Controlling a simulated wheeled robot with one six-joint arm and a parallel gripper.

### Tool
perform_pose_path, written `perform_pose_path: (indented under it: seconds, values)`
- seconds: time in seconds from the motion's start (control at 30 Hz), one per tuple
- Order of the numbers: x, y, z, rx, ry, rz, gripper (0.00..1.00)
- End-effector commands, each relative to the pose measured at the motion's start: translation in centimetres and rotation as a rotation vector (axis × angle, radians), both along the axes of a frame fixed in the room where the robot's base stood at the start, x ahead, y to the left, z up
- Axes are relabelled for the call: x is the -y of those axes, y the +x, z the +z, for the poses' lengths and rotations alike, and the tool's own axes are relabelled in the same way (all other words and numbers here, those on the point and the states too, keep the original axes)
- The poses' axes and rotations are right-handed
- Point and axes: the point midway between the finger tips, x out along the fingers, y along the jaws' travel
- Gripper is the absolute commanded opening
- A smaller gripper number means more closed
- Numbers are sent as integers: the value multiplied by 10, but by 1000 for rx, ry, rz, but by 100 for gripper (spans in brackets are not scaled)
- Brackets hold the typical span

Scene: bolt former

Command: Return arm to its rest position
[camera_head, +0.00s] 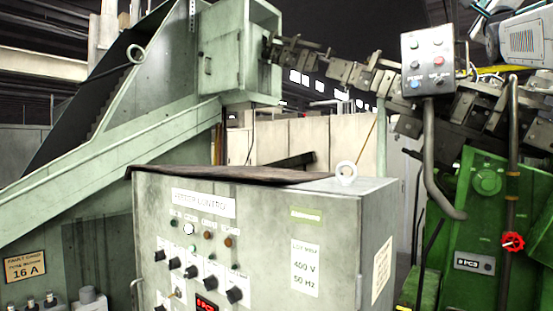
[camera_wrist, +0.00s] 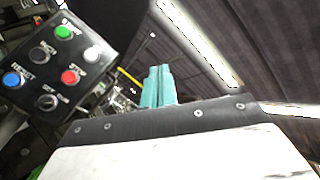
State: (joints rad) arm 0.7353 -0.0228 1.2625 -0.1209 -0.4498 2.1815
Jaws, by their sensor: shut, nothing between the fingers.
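My gripper (camera_wrist: 159,72) shows in the wrist view as two teal fingers side by side. They are shut against each other with nothing between them. They rise beyond the dark edge of a white surface at the bottom of that view. In the head view, part of my arm (camera_head: 524,42) shows at the top right corner, white and grey with teal parts, cut off by the picture edge. It is to the right of the button box (camera_head: 427,62), which fills the upper left of the wrist view (camera_wrist: 62,62).
A grey control cabinet (camera_head: 330,212) with knobs and a dark sheet on top stands in front. A green machine (camera_head: 480,215) with a red handwheel (camera_head: 513,242) stands at the right. A pale green sloped feeder (camera_head: 110,155) is at the left. A metal chain-like track (camera_head: 345,72) crosses overhead.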

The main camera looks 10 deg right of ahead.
Motion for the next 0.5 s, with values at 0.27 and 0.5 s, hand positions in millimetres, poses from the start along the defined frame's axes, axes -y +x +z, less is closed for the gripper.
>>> perform_pose_path:
  seconds: [0.27,0.5]
  values:
    - [15,13,-24,-170,-28,-134,0]
    - [39,35,-91,-472,-37,-277,0]
